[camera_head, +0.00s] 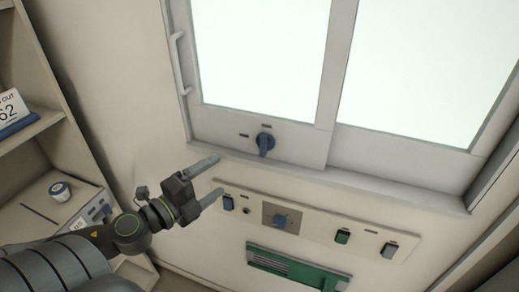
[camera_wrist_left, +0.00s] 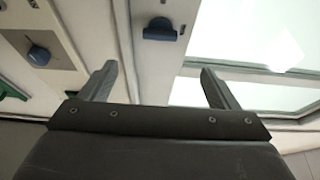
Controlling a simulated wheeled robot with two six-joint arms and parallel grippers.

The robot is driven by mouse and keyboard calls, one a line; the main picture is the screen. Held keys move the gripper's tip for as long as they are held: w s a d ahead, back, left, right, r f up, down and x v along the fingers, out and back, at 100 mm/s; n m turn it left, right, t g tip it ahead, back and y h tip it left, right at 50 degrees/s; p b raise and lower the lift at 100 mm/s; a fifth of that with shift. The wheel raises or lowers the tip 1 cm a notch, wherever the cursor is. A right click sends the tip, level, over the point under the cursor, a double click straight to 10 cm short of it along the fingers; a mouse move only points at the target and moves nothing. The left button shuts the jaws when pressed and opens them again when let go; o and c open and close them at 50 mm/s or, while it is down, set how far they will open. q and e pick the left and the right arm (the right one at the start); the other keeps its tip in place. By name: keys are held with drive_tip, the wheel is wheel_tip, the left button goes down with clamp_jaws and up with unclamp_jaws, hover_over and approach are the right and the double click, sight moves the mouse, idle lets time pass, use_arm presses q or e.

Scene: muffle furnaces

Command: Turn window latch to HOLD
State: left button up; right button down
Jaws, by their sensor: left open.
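The blue window latch (camera_head: 265,143) is mounted on the lower frame of the window (camera_head: 262,60), with small dark labels above it and to its left that I cannot read. Its handle points roughly downward in the head view. In the left wrist view the latch (camera_wrist_left: 160,29) shows ahead, between and beyond the fingertips. My left gripper (camera_head: 218,175) is open and empty, to the lower left of the latch and apart from it. It also shows in the left wrist view (camera_wrist_left: 158,82). My right gripper is in neither view.
Below the sill, a wall panel (camera_head: 315,224) carries a blue knob (camera_head: 281,220) and several switches. A green unit (camera_head: 295,268) is under it. A vertical handle (camera_head: 180,62) stands out at the window's left edge. Shelves (camera_head: 35,140) stand at the left.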

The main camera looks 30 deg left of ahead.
use_arm(q)
drive_tip(key=b, duration=0.3)
approach(261, 148)
drive_tip(key=w, duration=0.5)
drive_tip(key=w+d, duration=0.1)
drive_tip(key=w, duration=0.1)
drive_tip(key=shift+w+r+b, duration=0.15)
drive_tip(key=shift+w+b, duration=0.05)
drive_tip(key=shift+b, duration=0.15)
drive_tip(key=shift+w+d, duration=0.25)
drive_tip(key=shift+w, duration=0.65)
drive_tip(key=c, duration=1)
